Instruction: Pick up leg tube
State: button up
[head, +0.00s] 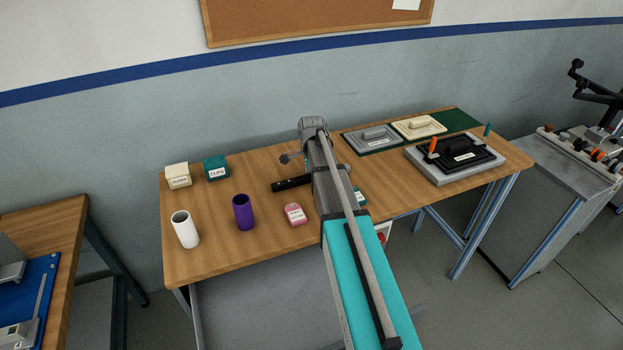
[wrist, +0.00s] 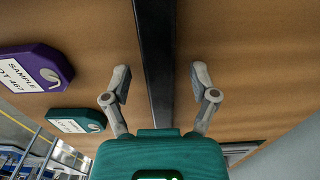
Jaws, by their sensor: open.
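The leg tube, a black bar, lies on the wooden table in the head view (head: 290,184), its left part showing and the rest hidden by my arm. In the wrist view the black leg tube (wrist: 155,50) runs from the top edge down between my fingers. My gripper (wrist: 160,78) is open, with one finger on each side of the tube and a gap on both sides. Whether the fingers are level with the tube is hard to tell. In the head view my arm hides the fingers.
On the table (head: 262,251) stand a white cylinder (head: 186,230), a purple cylinder (head: 244,213) and a pink tag (head: 294,214). Cream (head: 178,176) and teal (head: 216,168) labelled blocks are at the back left. A grey fixture (head: 440,172) and flat trays (head: 374,138) occupy the right.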

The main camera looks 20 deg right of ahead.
grip_shut()
jog(key=shift+r, duration=0.2)
dwell(0.5)
notch_tip(320, 180, up, 2)
jog(key=p, duration=0.2)
jog(key=shift+r+p, duration=0.1)
jog(key=shift+p, duration=0.25)
jog(key=s+a+r+p, duration=0.3)
jog(key=s+r+p, duration=0.7)
jog(key=s, duration=0.3)
jog(key=shift+s+a+r, duration=0.2)
jog(key=shift+s+a, duration=0.05)
jog(key=shift+s, duration=0.05)
